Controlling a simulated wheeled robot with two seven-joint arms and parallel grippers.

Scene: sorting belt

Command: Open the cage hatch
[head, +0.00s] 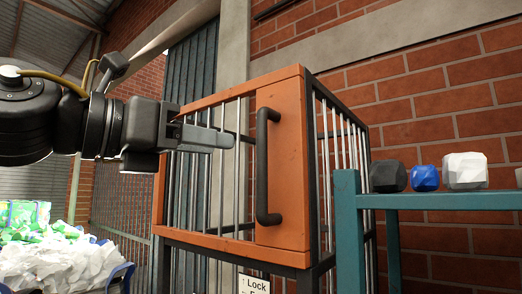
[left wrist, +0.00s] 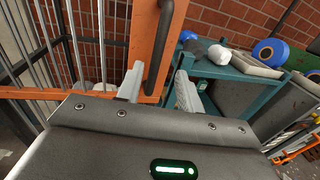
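The cage hatch (head: 285,190) is an orange-framed front with metal bars and a wide orange panel on its right; it looks closed against the dark cage frame. A dark vertical handle (head: 263,165) stands out from that panel. My left gripper (head: 228,140) reaches in from the left, its fingertips just short of the handle in the head view. In the left wrist view its two fingers (left wrist: 160,88) are apart and empty, with the handle (left wrist: 159,50) showing beyond and between them. I cannot tell the exact gap to it. My right gripper is not in view.
A teal stand (head: 440,201) right of the cage holds a dark, a blue (head: 425,178) and a white lump (head: 465,171). A sign reading "Lock" (head: 254,284) hangs below the hatch. A heap of white and green pieces (head: 45,255) is at lower left. A brick wall stands behind.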

